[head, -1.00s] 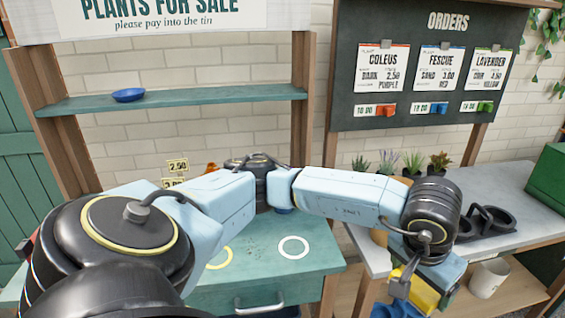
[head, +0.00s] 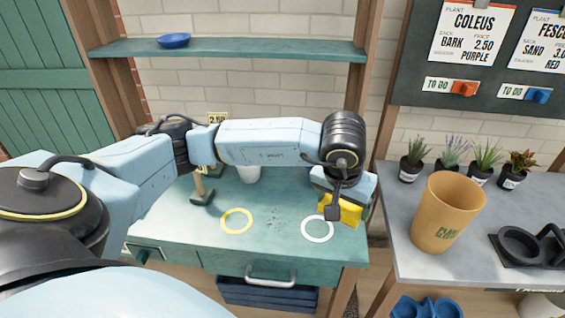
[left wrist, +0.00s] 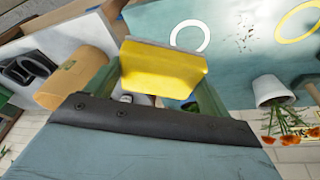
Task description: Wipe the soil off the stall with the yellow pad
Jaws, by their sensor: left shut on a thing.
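My left gripper (head: 340,203) is shut on the yellow pad (head: 350,211), above the right end of the green stall top (head: 185,232). The pad fills the middle of the left wrist view (left wrist: 165,70), held between the fingers. Dark specks of soil (head: 272,222) lie on the stall between the yellow ring (head: 237,221) and the white ring (head: 317,229). The soil also shows in the left wrist view (left wrist: 245,38). The pad is to the right of the soil and apart from it. My right gripper is not in view.
A tan pot (head: 447,213) stands on the grey bench at the right, with several small potted plants behind it and a black holder (head: 525,250) beside it. A white pot (head: 249,173) stands at the stall's back.

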